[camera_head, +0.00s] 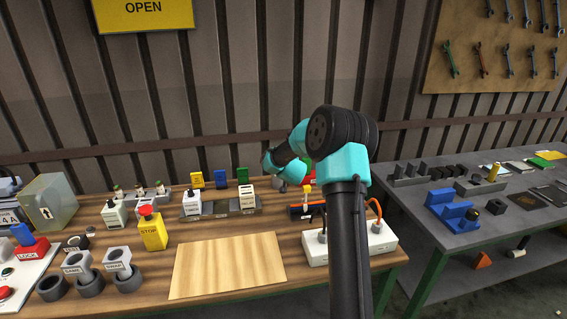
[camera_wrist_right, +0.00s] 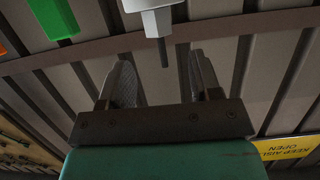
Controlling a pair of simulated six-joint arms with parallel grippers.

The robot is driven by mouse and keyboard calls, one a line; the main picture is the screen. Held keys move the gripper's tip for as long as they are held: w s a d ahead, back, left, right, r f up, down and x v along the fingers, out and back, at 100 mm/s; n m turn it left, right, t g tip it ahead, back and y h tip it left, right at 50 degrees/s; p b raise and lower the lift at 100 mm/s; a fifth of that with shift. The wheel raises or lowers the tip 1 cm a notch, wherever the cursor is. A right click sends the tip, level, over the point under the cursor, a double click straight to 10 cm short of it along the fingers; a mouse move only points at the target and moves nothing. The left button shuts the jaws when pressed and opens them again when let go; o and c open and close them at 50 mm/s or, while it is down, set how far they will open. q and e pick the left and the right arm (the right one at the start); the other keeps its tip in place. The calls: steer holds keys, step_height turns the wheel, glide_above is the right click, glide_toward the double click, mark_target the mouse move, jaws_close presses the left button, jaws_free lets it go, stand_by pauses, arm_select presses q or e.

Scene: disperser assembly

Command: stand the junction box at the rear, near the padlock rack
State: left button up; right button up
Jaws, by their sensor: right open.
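A grey-green box with an up-arrow label (camera_head: 50,204), which looks like the junction box, stands at the far left of the wooden bench. Yellow (camera_head: 197,180), blue (camera_head: 221,179) and green (camera_head: 242,175) padlock-like pieces stand in a row at the rear. My right arm reaches over the bench's right part in the head view, and its own wrist hides the gripper there. In the right wrist view my right gripper (camera_wrist_right: 160,88) is open, with nothing held. A pale block with a grey stem (camera_wrist_right: 152,18) and a green block (camera_wrist_right: 53,16) show beyond it. My left gripper is not in view.
A bare light wooden board (camera_head: 227,264) lies at the bench's front middle. A yellow STOP button box (camera_head: 153,232), grey clamp holders (camera_head: 78,266) and a white power block (camera_head: 350,243) stand around it. A grey side table (camera_head: 480,210) holds more parts.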

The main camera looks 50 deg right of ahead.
steer(key=shift+v, duration=1.4)
steer(key=shift+w+d, duration=0.1)
steer(key=shift+x, duration=5.8)
steer(key=shift+w+d+f, duration=0.1)
steer(key=shift+f, duration=0.05)
step_height(320, 180, up, 3)
steer(key=shift+f, duration=0.1)
steer(key=shift+s+a+r, duration=0.3)
steer(key=shift+a+r, duration=0.05)
steer(key=shift+r, duration=0.15)
steer(key=s+a, duration=0.4)
steer(key=shift+a+r, duration=0.25)
steer(key=shift+a, duration=0.05)
